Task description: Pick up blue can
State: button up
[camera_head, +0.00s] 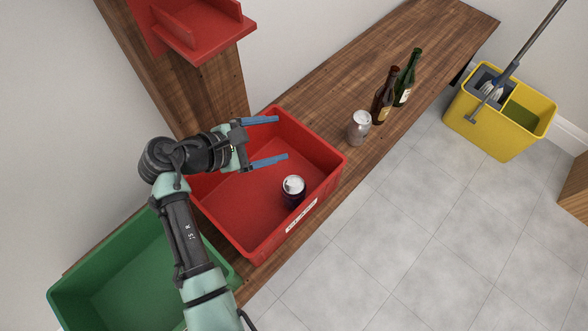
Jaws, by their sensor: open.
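A dark blue can (293,192) with a silver top stands upright inside the red crate (240,244), near the crate's front right wall. My gripper (282,138) is open, its two blue fingers spread apart and pointing right. It is over the back part of the red crate, up and left of the can in the picture. Nothing is between the fingers. The can's top and upper side show clearly, and its base is less visible.
A green crate (62,297) stands to the left. A silver can (359,127), a brown bottle (383,104) and a green bottle (406,82) stand on the wooden bench (440,40) right of the red crate. A yellow mop bucket (487,133) is on the floor.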

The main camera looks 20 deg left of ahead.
jog(key=s+d+f+n+h, duration=0.1)
jog(key=s+f+n+h, duration=0.2)
jog(key=s+f+n, duration=0.25)
jog(key=b, duration=0.7)
send_over(295, 197)
jog(key=shift+m, duration=0.25)
jog(key=f, duration=1)
jog(key=shift+s+a+f, duration=0.2)
jog(key=shift+s+a, duration=0.15)
jog(key=shift+s, duration=0.05)
jog(key=shift+w+d+f, duration=0.1)
jog(key=shift+w+d, duration=0.2)
jog(key=shift+w, duration=0.1)
jog(key=c, duration=0.6)
